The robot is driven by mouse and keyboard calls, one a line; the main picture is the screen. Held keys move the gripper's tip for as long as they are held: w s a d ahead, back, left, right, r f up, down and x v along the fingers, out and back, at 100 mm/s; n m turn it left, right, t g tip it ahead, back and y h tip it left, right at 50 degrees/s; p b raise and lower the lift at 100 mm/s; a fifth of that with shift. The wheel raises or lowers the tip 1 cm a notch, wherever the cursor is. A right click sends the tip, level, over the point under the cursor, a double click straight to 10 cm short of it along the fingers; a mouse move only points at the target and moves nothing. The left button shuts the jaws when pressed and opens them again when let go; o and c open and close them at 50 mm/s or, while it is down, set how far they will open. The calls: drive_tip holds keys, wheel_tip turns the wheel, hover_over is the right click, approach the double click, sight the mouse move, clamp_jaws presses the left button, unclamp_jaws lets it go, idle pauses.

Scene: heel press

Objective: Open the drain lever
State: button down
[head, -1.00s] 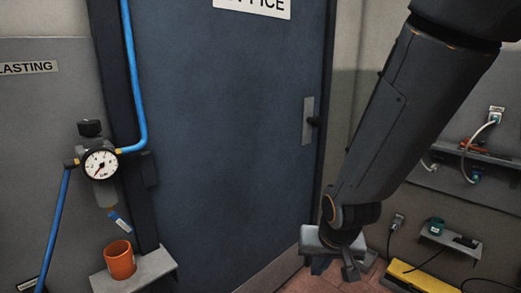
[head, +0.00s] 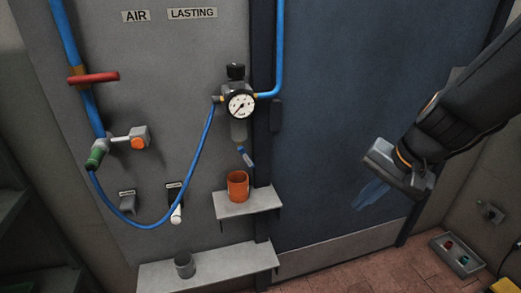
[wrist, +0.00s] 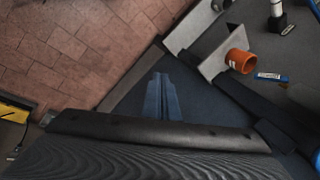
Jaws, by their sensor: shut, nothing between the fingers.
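A small blue lever with a white label (head: 247,157) hangs tilted under the bowl of the air regulator (head: 241,105), above an orange cup (head: 238,185). I take it to be the drain lever; its label is too small to read. It also shows in the wrist view (wrist: 272,77), beside the orange cup (wrist: 241,61). My gripper (head: 368,195) is in front of the blue door, well to the right of the lever and apart from it. Its fingers are together and empty, seen also in the wrist view (wrist: 162,97).
The cup stands on a small grey shelf (head: 262,203). A lower shelf (head: 225,266) holds a grey cup (head: 184,265). A blue hose (head: 160,222) loops left of the regulator. A red handle (head: 93,78) is farther left.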

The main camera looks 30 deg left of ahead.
drive_tip(key=w+a+r+m+y+p, duration=0.15)
drive_tip(key=a+r, duration=0.25)
drive_tip(key=a, duration=0.6)
drive_tip(key=a+r+y+p, duration=0.15)
drive_tip(key=a+r, duration=0.25)
drive_tip(key=a, duration=0.6)
approach(251, 163)
wheel_tip(251, 163, down, 4)
drive_tip(key=shift+w+a+f+y+p, duration=0.15)
drive_tip(key=shift+a+p, duration=0.4)
drive_tip(key=shift+a, duration=0.25)
drive_tip(key=shift+w+a+f+y+p, duration=0.15)
drive_tip(key=shift+a+p, duration=0.4)
drive_tip(key=shift+a, duration=0.25)
